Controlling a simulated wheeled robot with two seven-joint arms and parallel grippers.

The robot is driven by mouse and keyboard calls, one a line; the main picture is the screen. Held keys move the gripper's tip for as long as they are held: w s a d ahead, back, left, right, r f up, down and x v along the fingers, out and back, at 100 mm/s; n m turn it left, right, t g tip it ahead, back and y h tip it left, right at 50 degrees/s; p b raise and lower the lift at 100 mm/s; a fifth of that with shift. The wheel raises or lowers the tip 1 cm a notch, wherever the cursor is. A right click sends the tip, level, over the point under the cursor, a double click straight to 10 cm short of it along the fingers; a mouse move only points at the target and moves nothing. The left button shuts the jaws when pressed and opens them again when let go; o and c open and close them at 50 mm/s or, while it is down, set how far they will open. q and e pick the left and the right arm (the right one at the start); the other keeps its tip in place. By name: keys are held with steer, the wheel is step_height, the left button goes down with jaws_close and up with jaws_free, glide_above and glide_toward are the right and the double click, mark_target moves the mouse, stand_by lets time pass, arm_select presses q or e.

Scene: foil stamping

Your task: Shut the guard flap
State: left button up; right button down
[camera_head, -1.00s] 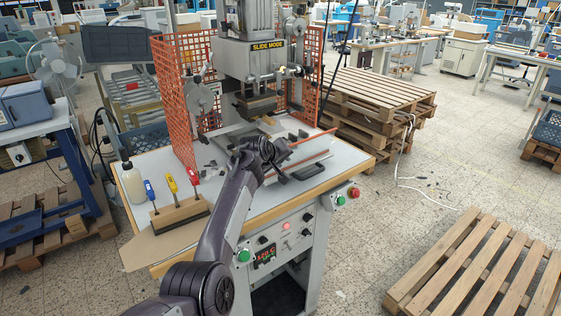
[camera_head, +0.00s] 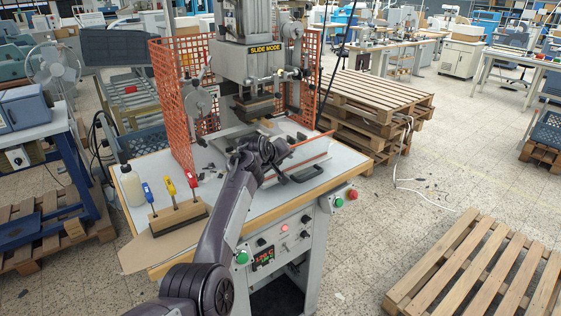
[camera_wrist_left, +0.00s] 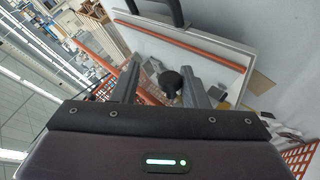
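The guard flap (camera_head: 308,158) is a pale panel with an orange edge strip and a black handle (camera_head: 303,173). It lies folded down at the front of the press (camera_head: 249,62). In the left wrist view the flap (camera_wrist_left: 205,50) is beyond my fingers, its handle (camera_wrist_left: 177,12) at the top edge. My left gripper (camera_head: 243,150) is over the table, just left of the flap. In its wrist view the fingers (camera_wrist_left: 160,70) are apart, with a round black knob (camera_wrist_left: 171,82) showing between them; I cannot tell whether they touch it. My right gripper is out of view.
Orange mesh guards (camera_head: 173,100) stand at the press sides. A rack of colored-handled tools (camera_head: 179,217) and a white bottle (camera_head: 131,185) stand at the table's left. Buttons (camera_head: 338,201) line the front panel. Wooden pallets (camera_head: 375,100) lie behind right.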

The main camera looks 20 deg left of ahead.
arm_select(q)
steer(key=shift+a+f, duration=0.1)
steer(key=shift+f, duration=0.05)
steer(key=shift+s, duration=0.2)
steer(key=b+v, duration=0.2)
steer(key=v, duration=0.5)
steer(key=shift+s+r, duration=0.15)
steer(key=shift+r, duration=0.15)
